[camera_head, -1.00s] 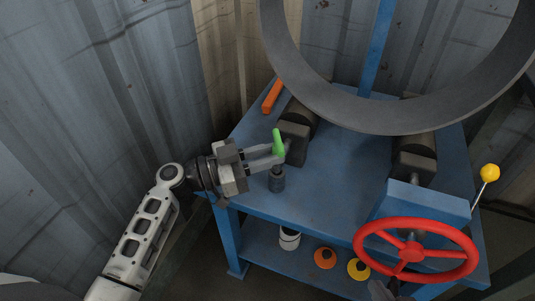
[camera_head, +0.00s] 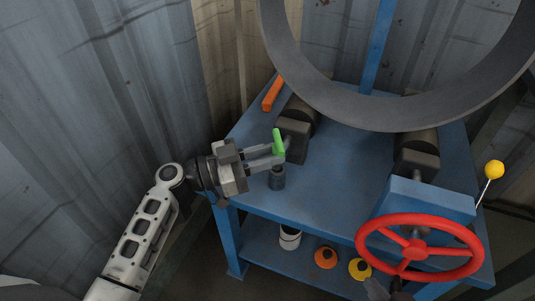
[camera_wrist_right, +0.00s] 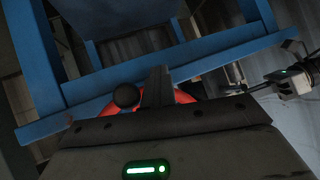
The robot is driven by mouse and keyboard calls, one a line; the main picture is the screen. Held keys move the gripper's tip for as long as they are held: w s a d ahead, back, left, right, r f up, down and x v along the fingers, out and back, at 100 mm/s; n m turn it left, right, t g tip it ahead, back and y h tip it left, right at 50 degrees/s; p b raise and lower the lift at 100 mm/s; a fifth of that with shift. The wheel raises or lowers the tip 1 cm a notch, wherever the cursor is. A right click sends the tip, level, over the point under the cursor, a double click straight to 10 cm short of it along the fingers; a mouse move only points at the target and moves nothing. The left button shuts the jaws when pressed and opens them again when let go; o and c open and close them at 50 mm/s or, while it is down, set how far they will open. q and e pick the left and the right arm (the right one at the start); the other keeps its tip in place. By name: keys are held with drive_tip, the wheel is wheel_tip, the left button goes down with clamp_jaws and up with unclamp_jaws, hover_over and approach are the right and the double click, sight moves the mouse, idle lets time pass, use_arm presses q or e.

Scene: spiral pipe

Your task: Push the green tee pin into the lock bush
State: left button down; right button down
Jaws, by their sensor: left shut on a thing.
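The green tee pin (camera_head: 279,142) is held at the tips of my left gripper (camera_head: 275,155), which reaches in from the left and is shut on it. The pin's bright green bar stands up from the fingertips. Its lower part is hidden by the fingers. The dark, round lock bush (camera_head: 277,178) stands on the blue table just below the fingertips; I cannot tell whether the pin touches it. My right gripper (camera_wrist_right: 155,88) shows as a dark finger shape in the right wrist view, in front of the red handwheel (camera_head: 415,247). Its opening is unclear.
A large grey pipe ring (camera_head: 330,105) rests above dark rollers on the blue table (camera_head: 325,195). An orange bar (camera_head: 272,94) lies at the back left. A yellow-knobbed lever (camera_head: 494,170) stands at right. A white pot (camera_head: 290,238) is on the lower shelf.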

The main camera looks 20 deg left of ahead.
drive_tip(key=shift+f, duration=0.25)
use_arm(q)
drive_tip(key=shift+f+b, duration=0.25)
drive_tip(key=shift+b, duration=0.1)
use_arm(e)
drive_tip(key=shift+s+f+g, duration=0.15)
drive_tip(key=shift+f+g, duration=0.15)
drive_tip(key=shift+f, duration=0.45)
use_arm(q)
drive_tip(key=shift+f, duration=0.1)
use_arm(e)
drive_tip(key=shift+f, duration=0.2)
use_arm(q)
drive_tip(key=shift+f+b, duration=0.15)
drive_tip(key=shift+b, duration=0.2)
use_arm(e)
drive_tip(key=shift+a+f, duration=0.1)
use_arm(q)
drive_tip(key=shift+f, duration=0.15)
drive_tip(key=shift+f+b, duration=0.2)
drive_tip(key=shift+b, duration=0.3)
use_arm(e)
drive_tip(key=shift+a, duration=0.15)
use_arm(q)
drive_tip(key=shift+f+b, duration=0.6)
drive_tip(key=shift+b, duration=0.25)
use_arm(e)
drive_tip(key=shift+a+r+t+y, duration=0.2)
drive_tip(key=shift+a+t+y, duration=0.1)
drive_tip(key=shift+t, duration=0.2)
